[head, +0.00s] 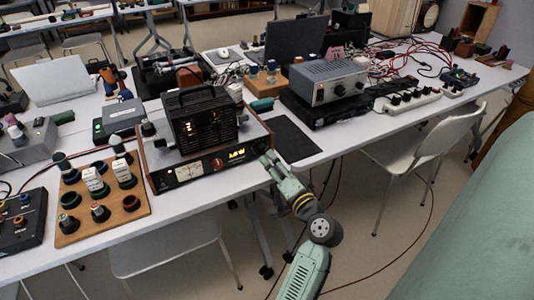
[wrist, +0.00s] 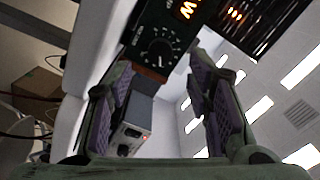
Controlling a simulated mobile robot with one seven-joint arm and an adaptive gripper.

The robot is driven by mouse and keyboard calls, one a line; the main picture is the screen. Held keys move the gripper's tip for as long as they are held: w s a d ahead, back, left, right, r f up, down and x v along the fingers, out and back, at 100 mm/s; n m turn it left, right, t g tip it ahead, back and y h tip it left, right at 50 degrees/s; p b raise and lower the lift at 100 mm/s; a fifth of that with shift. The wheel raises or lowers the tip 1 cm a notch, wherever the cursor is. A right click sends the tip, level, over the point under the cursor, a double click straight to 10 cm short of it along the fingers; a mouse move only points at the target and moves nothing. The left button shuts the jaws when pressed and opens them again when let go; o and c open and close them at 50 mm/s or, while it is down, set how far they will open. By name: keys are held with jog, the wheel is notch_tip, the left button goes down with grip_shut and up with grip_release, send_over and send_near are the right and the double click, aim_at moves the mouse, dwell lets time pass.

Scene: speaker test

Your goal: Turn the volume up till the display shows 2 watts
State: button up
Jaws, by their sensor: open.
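A wood-sided amplifier (head: 160,183) stands at the table's front edge. Its front panel has a pale meter, a red knob (head: 218,163) and a lit yellow display (head: 237,154), too small to read. My gripper (head: 266,160) is at the panel's right end. In the wrist view, a dark dial knob (wrist: 159,49) with a ring of marks lies just beyond and between my open fingers (wrist: 160,78). No contact with it shows. Whether the dial is the volume is not readable.
A black caged box (head: 203,120) with glowing orange figures sits on the amplifier. A wooden board with several knobs (head: 130,205) lies to its left. A black mat (head: 291,139) and a grey unit (head: 325,80) are to its right. A chair (head: 425,150) stands at right.

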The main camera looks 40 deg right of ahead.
jog(key=v, duration=0.6)
dwell(0.5)
